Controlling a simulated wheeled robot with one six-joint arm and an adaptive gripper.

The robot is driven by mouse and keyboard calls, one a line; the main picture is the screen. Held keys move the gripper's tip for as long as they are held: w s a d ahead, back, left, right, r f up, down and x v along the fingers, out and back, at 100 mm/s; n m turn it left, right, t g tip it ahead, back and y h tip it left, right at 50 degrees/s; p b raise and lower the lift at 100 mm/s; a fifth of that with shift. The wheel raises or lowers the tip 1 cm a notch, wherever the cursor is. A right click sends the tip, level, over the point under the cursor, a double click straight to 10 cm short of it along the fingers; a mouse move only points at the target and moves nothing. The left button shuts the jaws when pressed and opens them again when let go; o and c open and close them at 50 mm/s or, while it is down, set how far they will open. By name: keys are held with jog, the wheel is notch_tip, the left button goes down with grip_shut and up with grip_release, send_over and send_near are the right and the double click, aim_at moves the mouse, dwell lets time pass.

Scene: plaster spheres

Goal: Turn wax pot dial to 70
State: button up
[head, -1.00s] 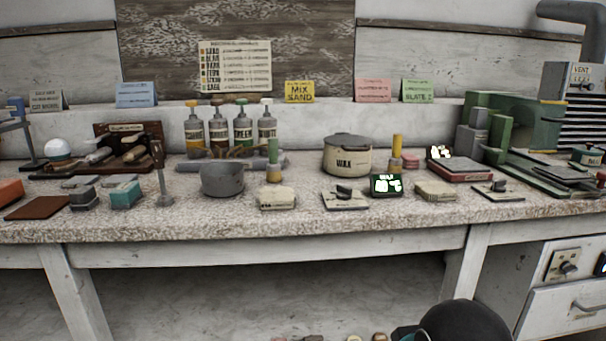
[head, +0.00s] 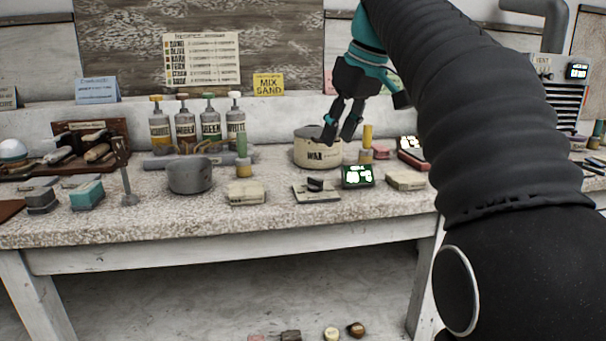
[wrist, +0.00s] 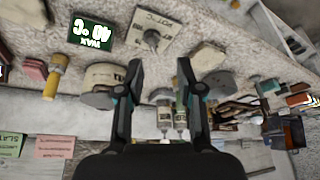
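The wax pot (head: 312,152) is a cream lidded pot at the back of the bench; it also shows upside down in the wrist view (wrist: 100,76), partly behind a finger. The wax dial (head: 316,186) is a dark knob on a pale plate in front of it; it shows near the top of the wrist view (wrist: 152,38). The green wax display (head: 357,176) stands right of the dial; upside down in the wrist view (wrist: 92,33) it appears to read 40 °C. My gripper (head: 338,131) is open and empty above the pot, apart from the dial; its fingers spread wide in the wrist view (wrist: 160,72).
A grey pot (head: 190,176) and a pale block (head: 246,193) stand left of the dial. Another pale block (head: 405,180) and a yellow-handled tool (head: 367,138) are near the display. Several bottles stand behind. My arm covers the right of the head view.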

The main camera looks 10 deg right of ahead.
aim_at(319, 179)
jog(key=shift+n, duration=0.7)
jog(key=w+b+x, duration=0.1)
jog(key=b+x, duration=0.1)
jog(key=x, duration=0.2)
jog(key=b+x, duration=0.1)
jog(key=x, duration=0.3)
jog(key=w+r+b+x, duration=0.1)
jog(key=b+x, duration=0.1)
jog(key=x, duration=0.2)
jog(key=shift+w+d+f+b, duration=0.2)
jog(key=shift+w+f+b, duration=0.1)
jog(key=shift+w, duration=0.15)
grip_shut()
